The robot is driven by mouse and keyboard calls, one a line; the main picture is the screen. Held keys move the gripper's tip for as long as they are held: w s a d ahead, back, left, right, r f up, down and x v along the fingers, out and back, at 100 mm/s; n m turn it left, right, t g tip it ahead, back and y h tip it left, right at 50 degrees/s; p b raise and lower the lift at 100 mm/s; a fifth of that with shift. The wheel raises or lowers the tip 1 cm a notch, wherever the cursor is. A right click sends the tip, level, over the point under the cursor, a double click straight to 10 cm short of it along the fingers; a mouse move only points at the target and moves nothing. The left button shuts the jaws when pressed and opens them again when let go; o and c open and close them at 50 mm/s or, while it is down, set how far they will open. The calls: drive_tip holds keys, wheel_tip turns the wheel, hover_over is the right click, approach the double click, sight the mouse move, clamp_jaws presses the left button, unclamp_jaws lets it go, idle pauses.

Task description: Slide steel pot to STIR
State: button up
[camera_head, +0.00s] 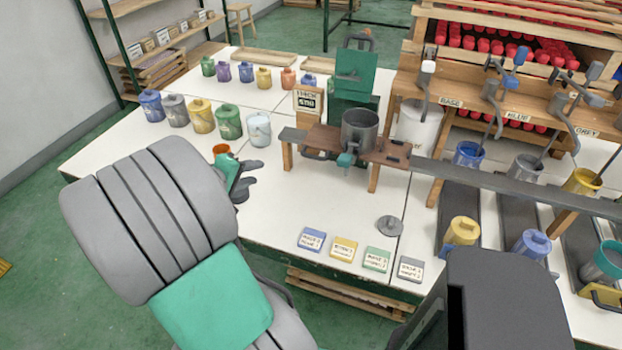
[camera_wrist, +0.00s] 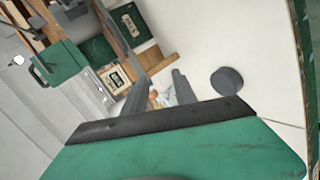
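The steel pot (camera_head: 360,131) stands upright on a raised brown wooden bench (camera_head: 325,137), in front of a green machine (camera_head: 356,70). My gripper (camera_head: 253,180) is in front of and to the left of the bench, apart from the pot. Its two dark fingers also show in the wrist view (camera_wrist: 160,77), spread apart with nothing held between them. I cannot make out the pot in that view.
A long grey rail (camera_head: 520,184) runs right from the bench. A flat grey disc (camera_head: 389,224) and several labelled cards (camera_head: 344,248) lie on the white table's front.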

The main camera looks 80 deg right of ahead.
sight(313, 158)
drive_tip(key=s+d+g, duration=0.1)
drive_tip(key=s+d, duration=0.2)
drive_tip(key=s, duration=0.1)
drive_tip(key=s+d+f+g+h, duration=0.1)
drive_tip(key=s+d+g, duration=0.1)
drive_tip(key=s+d, duration=0.2)
drive_tip(key=s+d+g+h+b, duration=0.1)
drive_tip(key=s+d, duration=0.3)
drive_tip(key=shift+s+f+n, duration=0.25)
drive_tip(key=shift+s+n, duration=0.05)
drive_tip(key=shift+s+d+f, duration=0.1)
drive_tip(key=shift+s+d, duration=0.1)
drive_tip(key=shift+d, duration=0.25)
drive_tip(key=shift+c, duration=0.4)
clamp_jaws()
